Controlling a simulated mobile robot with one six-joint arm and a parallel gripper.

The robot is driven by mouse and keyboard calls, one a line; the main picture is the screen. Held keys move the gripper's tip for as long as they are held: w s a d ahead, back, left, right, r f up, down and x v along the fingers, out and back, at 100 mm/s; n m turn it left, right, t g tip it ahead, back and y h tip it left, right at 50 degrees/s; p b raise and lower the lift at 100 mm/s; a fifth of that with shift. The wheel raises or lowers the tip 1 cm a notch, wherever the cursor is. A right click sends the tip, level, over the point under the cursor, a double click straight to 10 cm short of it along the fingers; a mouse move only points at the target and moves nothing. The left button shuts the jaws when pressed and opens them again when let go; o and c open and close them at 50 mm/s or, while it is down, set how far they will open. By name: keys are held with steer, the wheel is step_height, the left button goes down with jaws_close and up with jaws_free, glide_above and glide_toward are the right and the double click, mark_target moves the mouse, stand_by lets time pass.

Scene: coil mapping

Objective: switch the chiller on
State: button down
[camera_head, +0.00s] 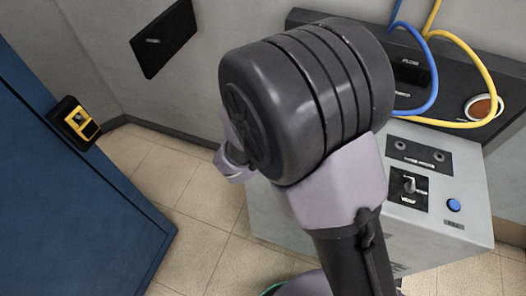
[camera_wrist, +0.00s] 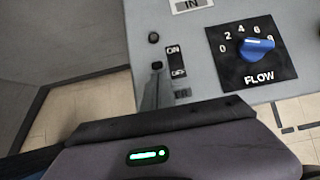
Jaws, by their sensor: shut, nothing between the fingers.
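In the wrist view, a grey panel (camera_wrist: 200,98) carries a blue FLOW knob (camera_wrist: 257,48) on a black number plate. Left of the knob is an ON/OFF label (camera_wrist: 175,62), with a small round black part (camera_wrist: 153,37) to its upper left. My gripper (camera_wrist: 157,68) is shut and empty; its narrow dark fingers appear beside the label, over or close to the panel. I cannot tell whether they touch it, and the switch itself is not clear. In the head view my arm hides the gripper and this panel.
A grey box (camera_head: 459,169) with a valve lever (camera_head: 409,186) and blue button (camera_head: 453,205) stands at right in the head view. Blue (camera_head: 434,78) and yellow (camera_head: 487,78) hoses loop behind it. A blue cabinet (camera_head: 65,200) stands at left; tiled floor (camera_head: 205,205) lies between.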

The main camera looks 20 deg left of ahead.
steer(key=shift+r, duration=0.1)
steer(key=p, duration=0.2)
steer(key=shift+w+r+g+p, duration=0.1)
steer(key=shift+r+g+p, duration=0.2)
steer(key=shift+f, duration=0.1)
steer(key=shift+p, duration=0.4)
steer(key=shift+w+g+p, duration=0.1)
steer(key=shift+g+p, duration=0.2)
steer(key=shift+p, duration=0.35)
